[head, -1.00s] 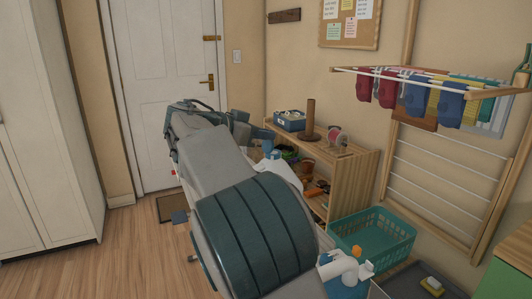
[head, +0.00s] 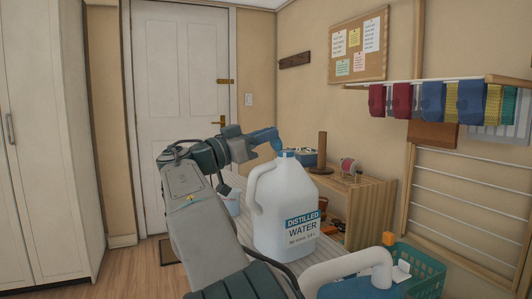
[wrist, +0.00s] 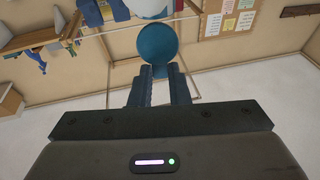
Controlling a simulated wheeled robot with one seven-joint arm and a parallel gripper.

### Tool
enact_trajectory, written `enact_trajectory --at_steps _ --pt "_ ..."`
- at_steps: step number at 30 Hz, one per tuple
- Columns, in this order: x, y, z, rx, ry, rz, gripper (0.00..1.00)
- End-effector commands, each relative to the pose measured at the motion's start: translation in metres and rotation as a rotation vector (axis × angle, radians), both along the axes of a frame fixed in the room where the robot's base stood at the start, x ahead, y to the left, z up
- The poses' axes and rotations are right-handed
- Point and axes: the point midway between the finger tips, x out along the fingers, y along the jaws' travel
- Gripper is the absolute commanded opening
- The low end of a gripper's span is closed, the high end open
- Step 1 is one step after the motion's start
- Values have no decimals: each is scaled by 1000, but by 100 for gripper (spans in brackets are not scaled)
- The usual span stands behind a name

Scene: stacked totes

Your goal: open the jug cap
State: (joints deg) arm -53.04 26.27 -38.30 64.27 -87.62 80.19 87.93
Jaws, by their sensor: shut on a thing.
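The white jug (head: 285,215), labelled distilled water, stands upright on the bench in the middle of the head view. My gripper (head: 256,140) is beside its top, on the left. In the wrist view my gripper (wrist: 158,72) is shut on the edge of the round blue cap (wrist: 158,42), with the disc face toward the camera. A pale rounded shape lies just beyond the cap at the top edge. A blue ring (head: 287,154) shows at the jug's mouth. I cannot tell whether the cap is still joined to the jug.
A small white and blue cup (head: 230,203) is left of the jug, partly behind my arm. A wooden shelf (head: 365,205) and a teal basket (head: 425,265) stand to the right. A drying rack with socks (head: 433,100) hangs on the right wall.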

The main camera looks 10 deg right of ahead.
Motion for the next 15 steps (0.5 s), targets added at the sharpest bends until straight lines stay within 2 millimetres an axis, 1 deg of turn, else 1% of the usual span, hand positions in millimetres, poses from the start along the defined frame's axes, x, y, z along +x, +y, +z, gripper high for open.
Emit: enact_trajectory --at_steps 1,15 --pt "2 2 -16 -8 6 -2 0" --pt "1 3 -12 -71 -28 -2 0"
